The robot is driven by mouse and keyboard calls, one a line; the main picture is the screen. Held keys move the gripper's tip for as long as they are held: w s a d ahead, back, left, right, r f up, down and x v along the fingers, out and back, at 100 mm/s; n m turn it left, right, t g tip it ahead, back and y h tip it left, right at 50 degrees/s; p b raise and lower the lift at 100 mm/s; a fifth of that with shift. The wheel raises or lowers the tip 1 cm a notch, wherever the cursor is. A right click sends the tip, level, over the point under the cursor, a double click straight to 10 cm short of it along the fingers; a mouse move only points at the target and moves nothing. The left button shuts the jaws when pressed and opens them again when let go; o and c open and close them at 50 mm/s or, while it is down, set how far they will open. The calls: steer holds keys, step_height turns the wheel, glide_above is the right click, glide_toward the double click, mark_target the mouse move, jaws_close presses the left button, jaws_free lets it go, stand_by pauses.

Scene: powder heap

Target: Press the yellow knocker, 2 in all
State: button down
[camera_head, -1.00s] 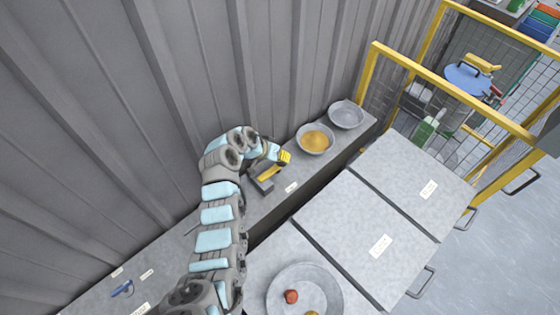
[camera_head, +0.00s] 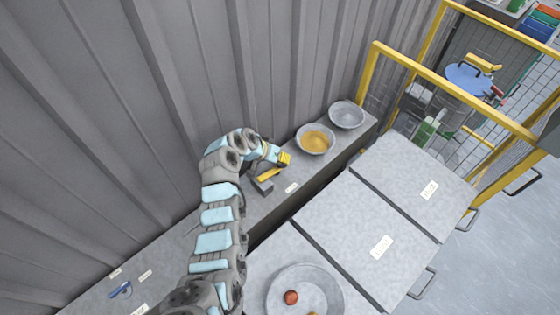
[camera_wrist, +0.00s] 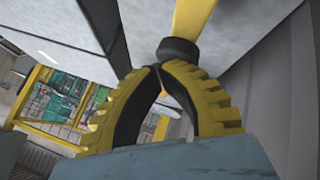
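The yellow knocker (camera_head: 269,174) is a short yellow bar on a dark grey base, standing on the narrow grey shelf along the wall. In the wrist view, a yellow bar (camera_wrist: 193,18) with a black round end lies right at my fingertips; whether they touch it is unclear. My gripper (camera_head: 286,158) is just above and beside the knocker in the head view. In the wrist view the yellow ribbed fingers of my gripper (camera_wrist: 158,68) meet at their tips, with nothing seen between them.
A bowl of yellow powder (camera_head: 328,150) and an empty grey bowl (camera_head: 346,116) stand farther along the shelf. A large round dish (camera_head: 330,292) with a red lump lies on the nearer counter. A yellow-framed fence (camera_head: 450,82) is at right; corrugated wall behind.

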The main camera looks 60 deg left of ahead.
steer(key=shift+f+b, duration=0.65)
steer(key=shift+f, duration=0.15)
stand_by(0.6)
steer(key=shift+r, duration=0.2)
steer(key=shift+s+d+r+p, duration=0.1)
steer(key=shift+r+p, duration=0.7)
steer(key=shift+r, duration=1)
steer(key=shift+s+r+p, duration=0.1)
steer(key=shift+r+p, duration=1)
steer(key=shift+r, duration=1.45)
